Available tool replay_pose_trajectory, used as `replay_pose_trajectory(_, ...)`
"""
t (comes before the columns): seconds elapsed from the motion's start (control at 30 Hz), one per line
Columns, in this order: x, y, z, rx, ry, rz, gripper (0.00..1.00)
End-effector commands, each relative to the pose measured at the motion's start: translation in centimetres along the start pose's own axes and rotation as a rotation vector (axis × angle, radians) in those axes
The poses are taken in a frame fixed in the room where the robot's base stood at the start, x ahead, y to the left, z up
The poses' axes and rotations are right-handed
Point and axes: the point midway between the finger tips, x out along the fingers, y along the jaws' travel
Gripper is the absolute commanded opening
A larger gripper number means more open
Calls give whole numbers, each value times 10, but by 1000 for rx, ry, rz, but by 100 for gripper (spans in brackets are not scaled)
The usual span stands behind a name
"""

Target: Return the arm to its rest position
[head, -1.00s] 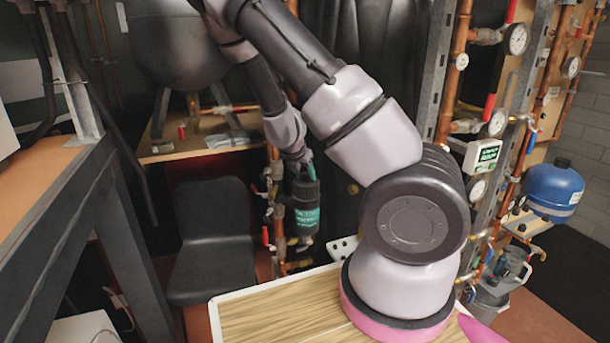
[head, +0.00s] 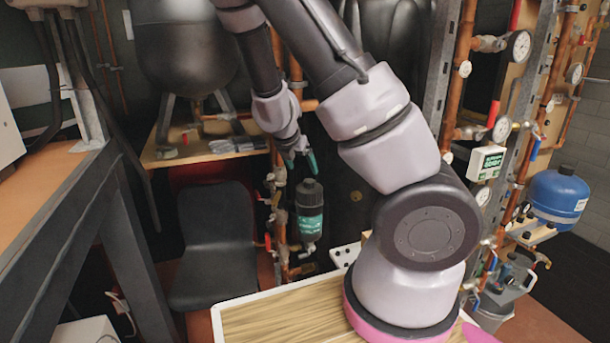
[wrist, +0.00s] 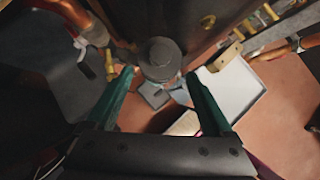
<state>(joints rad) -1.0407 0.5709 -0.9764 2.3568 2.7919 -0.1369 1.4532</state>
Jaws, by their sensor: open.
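My gripper (head: 300,163) hangs in the middle of the head view, above a dark cylindrical pump canister with a green label (head: 310,212). Its green fingers are spread and apart from the canister, with nothing between them. In the wrist view, the two fingers of my gripper (wrist: 158,88) frame the canister's dark round top (wrist: 160,58), which lies beyond the fingertips. My arm reaches up and over from its base at the lower right of the head view, and its upper part leaves the top of the picture.
Copper pipes with gauges (head: 520,45) and red valve handles stand behind and to the right. A blue tank (head: 556,194) is at the far right. A black chair (head: 215,240) and a dark metal bench frame (head: 70,220) are left. A round vessel (head: 185,50) stands on a wooden shelf.

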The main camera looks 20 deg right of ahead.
Motion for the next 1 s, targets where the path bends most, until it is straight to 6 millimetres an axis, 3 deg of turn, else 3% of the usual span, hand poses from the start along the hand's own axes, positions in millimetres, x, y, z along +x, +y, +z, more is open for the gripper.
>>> replay_pose_trajectory(0.2,-21,1,0,-1,0,1,86)
replay_pose_trajectory(0.47,-24,3,2,-49,9,28,86)
replay_pose_trajectory(0.63,-36,20,12,-293,25,184,86)
replay_pose_trajectory(0.77,-60,39,21,-558,-8,371,86)
replay_pose_trajectory(1.0,-133,60,36,-1053,-207,698,86)
